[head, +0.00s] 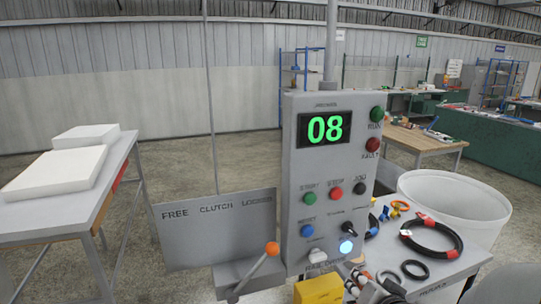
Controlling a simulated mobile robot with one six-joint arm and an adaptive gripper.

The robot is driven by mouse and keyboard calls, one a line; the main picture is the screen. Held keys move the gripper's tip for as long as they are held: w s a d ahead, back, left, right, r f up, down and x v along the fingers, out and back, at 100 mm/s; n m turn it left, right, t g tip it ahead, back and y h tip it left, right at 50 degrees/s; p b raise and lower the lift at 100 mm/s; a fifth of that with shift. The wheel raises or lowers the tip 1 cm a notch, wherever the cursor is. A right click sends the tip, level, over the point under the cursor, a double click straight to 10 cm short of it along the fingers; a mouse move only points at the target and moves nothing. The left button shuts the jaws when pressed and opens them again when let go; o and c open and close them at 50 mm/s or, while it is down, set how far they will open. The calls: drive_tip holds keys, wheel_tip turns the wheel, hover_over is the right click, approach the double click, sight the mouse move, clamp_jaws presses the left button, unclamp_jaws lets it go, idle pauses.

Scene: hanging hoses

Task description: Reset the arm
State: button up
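My gripper cannot be made out in the head view. A pale blue lamp (346,247) glows low on the box.
A bench with white slabs (55,172) stands left. A white tub (455,195) is at right. Black hose rings (431,238) and small coloured fittings lie on the surface beside the box. A yellow block (318,290) and grey fittings (372,290) crowd the bottom edge. Floor shows behind.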

drive_tip(key=s+a+r+n+g, duration=0.2)
drive_tip(key=s, duration=0.6)
drive_tip(key=s+a+r+n+g, duration=0.2)
drive_tip(key=s, duration=0.6)
drive_tip(key=s+a+r+n+g, duration=0.2)
drive_tip(key=s+a+n+g, duration=0.1)
drive_tip(key=s, duration=0.5)
drive_tip(key=shift+s, duration=0.35)
drive_tip(key=shift+a+r, duration=0.1)
drive_tip(key=shift+a, duration=0.1)
